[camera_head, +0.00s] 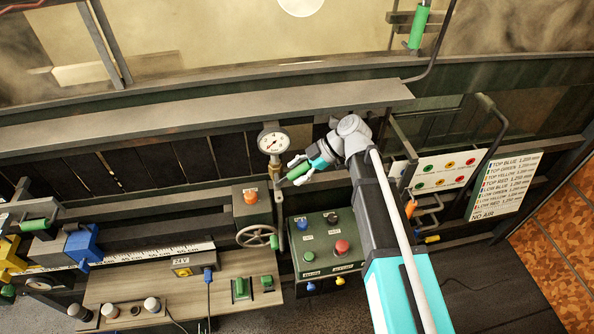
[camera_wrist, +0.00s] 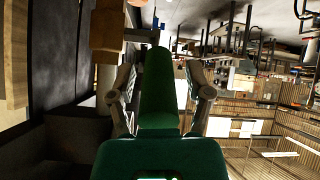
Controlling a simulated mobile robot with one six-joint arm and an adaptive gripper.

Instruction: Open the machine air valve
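A green lever handle (camera_head: 298,172) sits by the brass fitting (camera_head: 274,166) on the pipe under the round gauge (camera_head: 272,141). I take it for the machine air valve's handle, though no readable label confirms this. My gripper (camera_head: 300,171) is at this handle, coming from the right. In the wrist view the green handle (camera_wrist: 158,85) lies lengthwise between the two grey fingers of my gripper (camera_wrist: 160,88). The fingers stand on either side, with narrow gaps still showing, so it looks open around the handle. The handle's far end and its joint with the valve are partly hidden.
Below is a green control box (camera_head: 325,248) with a red button (camera_head: 342,247). A grey handwheel (camera_head: 257,236) and an orange-knobbed box (camera_head: 251,203) are to the left. A grey ledge (camera_head: 200,124) runs behind. A sign panel (camera_head: 505,186) stands right of my arm.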

